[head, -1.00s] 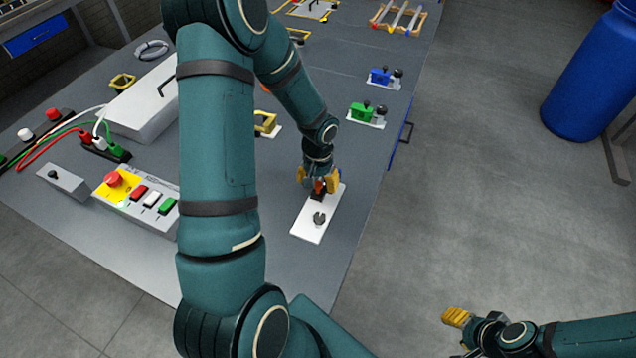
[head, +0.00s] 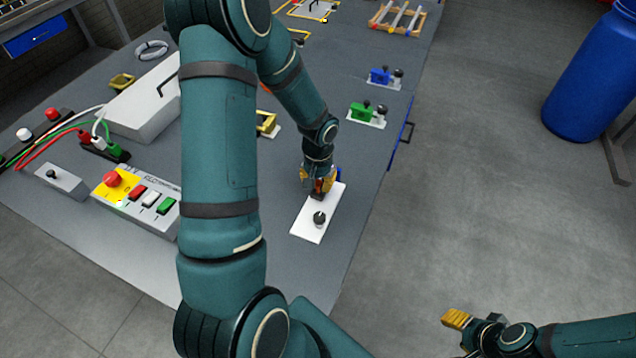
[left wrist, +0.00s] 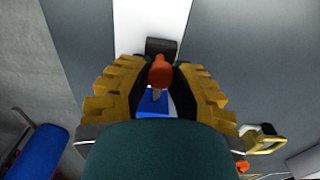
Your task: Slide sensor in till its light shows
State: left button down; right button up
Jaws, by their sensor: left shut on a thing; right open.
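My left gripper (head: 320,180) is shut on an orange, rod-like piece, which I take to be the sensor (left wrist: 160,72), at the far end of a white plate (head: 313,222). In the left wrist view its orange end sits between the yellow fingers (left wrist: 160,85), beside a black block (left wrist: 161,46) on the plate. I cannot tell how far the sensor is in the block. A dark round knob (head: 319,218) stands on the plate's near part. My right gripper (head: 456,319) is open and empty over the floor at the lower right.
A green connector unit (head: 366,112) and a blue one (head: 384,77) stand farther back on the grey table. A button box (head: 140,198) and a white case (head: 140,100) are to the left.

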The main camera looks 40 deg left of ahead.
aim_at(318, 182)
pick_arm(q)
jog(key=c, duration=0.8)
grip_release()
jog(key=shift+o, duration=0.2)
jog(key=shift+r, duration=0.15)
notch_tip(318, 182, up, 12)
